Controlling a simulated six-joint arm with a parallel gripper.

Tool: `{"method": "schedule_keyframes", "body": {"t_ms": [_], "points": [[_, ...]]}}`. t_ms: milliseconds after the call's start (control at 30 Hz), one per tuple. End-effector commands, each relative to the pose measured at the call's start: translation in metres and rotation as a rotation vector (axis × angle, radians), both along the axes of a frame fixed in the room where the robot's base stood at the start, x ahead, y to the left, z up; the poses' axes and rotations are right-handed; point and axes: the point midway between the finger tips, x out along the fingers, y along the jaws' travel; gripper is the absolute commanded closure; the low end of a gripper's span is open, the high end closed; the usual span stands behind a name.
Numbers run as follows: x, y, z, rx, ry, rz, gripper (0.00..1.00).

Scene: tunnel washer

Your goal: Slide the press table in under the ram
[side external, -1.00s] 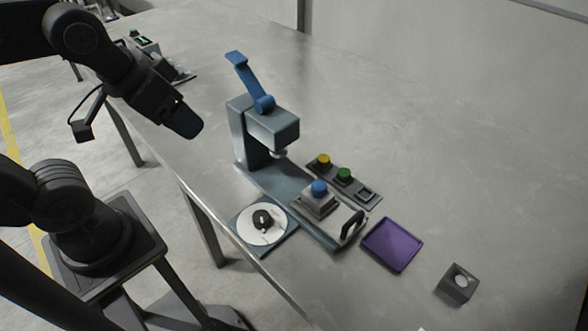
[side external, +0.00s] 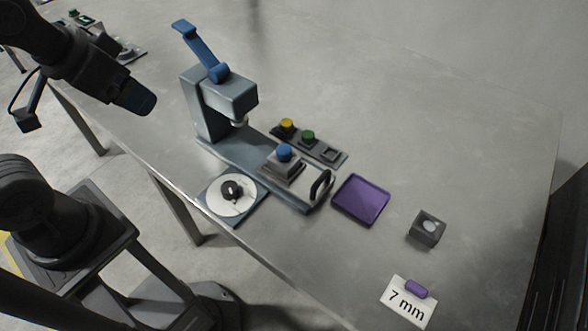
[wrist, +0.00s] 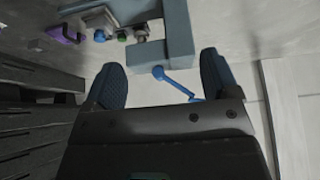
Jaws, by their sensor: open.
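The grey-blue press (side external: 206,112) stands on the bench with a blue lever (side external: 201,52) raised at its top. Its ram (side external: 239,122) hangs below the head, with open space beneath it. The press table (side external: 304,186) sits at the outer end of the press base, out from under the ram. It carries a grey block with a blue knob (side external: 284,153) and has an upright black handle (side external: 320,186) at its outer end. My gripper (side external: 140,102) is open and empty, in the air left of the press, apart from it. In the wrist view, its fingers (wrist: 161,80) frame the lever.
A round white dial with a black knob (side external: 232,190) is in front of the press. A panel with yellow and green buttons (side external: 308,137) lies behind the press table. A purple tray (side external: 361,200), a dark block (side external: 427,229) and a "7 mm" card (side external: 408,303) lie to the right.

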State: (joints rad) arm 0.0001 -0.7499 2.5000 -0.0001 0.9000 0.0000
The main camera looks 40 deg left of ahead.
Motion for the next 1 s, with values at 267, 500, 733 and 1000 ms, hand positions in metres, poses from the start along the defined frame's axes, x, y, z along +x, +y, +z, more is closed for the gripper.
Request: {"method": "schedule_keyframes", "body": {"t_ms": [267,500,733,1000], "points": [[0.0,0.0,0.0,0.0,0.0,0.0,0.19],[0.005,-0.004,0.003,-0.009,0.011,-0.004,0.33],[0.052,-0.041,0.022,-0.085,0.124,-0.027,0.55],[0.12,-0.127,0.017,-0.167,0.314,-0.045,0.62]]}}
